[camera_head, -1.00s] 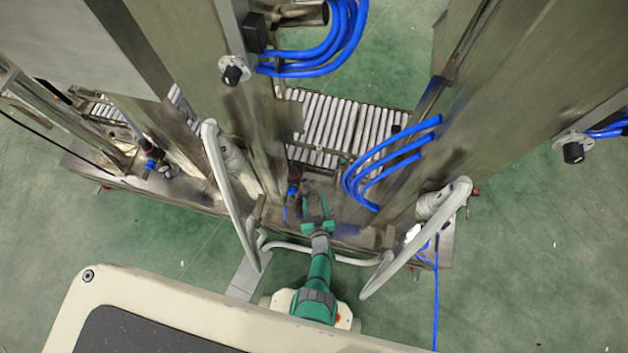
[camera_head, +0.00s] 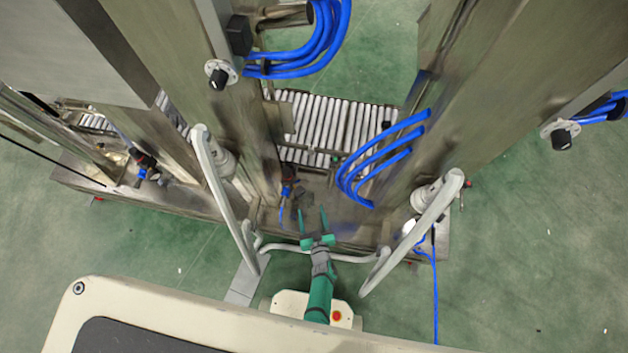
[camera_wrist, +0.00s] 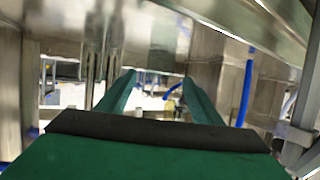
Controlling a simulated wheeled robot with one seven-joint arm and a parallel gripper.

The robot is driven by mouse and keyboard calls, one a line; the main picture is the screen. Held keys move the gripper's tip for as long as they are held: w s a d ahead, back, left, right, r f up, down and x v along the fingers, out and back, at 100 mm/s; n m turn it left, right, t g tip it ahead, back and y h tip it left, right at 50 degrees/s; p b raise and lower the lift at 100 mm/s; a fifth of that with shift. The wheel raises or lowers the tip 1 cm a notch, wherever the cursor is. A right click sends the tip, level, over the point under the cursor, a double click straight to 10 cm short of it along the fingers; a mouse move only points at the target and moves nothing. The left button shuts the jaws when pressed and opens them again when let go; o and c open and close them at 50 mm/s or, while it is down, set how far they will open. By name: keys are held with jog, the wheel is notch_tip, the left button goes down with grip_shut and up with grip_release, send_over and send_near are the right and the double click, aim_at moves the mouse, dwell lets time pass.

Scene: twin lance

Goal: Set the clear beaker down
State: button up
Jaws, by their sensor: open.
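My gripper (camera_head: 313,212) reaches over the near edge of the metal machine bed, between two grey tubular handles. Its two green fingers stand apart with nothing visible between them. The fingers also show in the wrist view (camera_wrist: 160,88), spread and pointing forward into the machine. I cannot make out the clear beaker in either view. A small dark shape (camera_head: 304,198) lies on the bed just beyond the fingertips, too small to identify.
Grey handles stand left (camera_head: 222,190) and right (camera_head: 415,230) of my arm, with a low grey rail (camera_head: 345,258) across. Tall metal columns flank the opening. Blue hoses (camera_head: 385,160) bulge in from the right. A roller conveyor (camera_head: 325,122) lies behind. Green floor is open at right.

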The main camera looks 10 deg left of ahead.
jog(key=v, duration=0.5)
jog(key=shift+s+d+r, duration=0.15)
jog(key=shift+s, duration=0.1)
jog(key=s+d+r+m+t+h, duration=0.1)
jog(key=s+r, duration=0.4)
jog(key=r, duration=1)
jog(key=s+d+r+m+h, duration=0.2)
jog(key=s+r, duration=0.3)
jog(key=r, duration=1)
jog(key=s+d+r+m+t+h, duration=0.1)
jog(key=s+r, duration=0.4)
jog(key=r, duration=1)
jog(key=shift+d+m+t+h, duration=0.3)
jog(key=shift+d+h, duration=0.3)
jog(key=shift+h, duration=0.1)
jog(key=shift+o, duration=0.5)
jog(key=shift+r, duration=0.1)
jog(key=shift+c, duration=0.6)
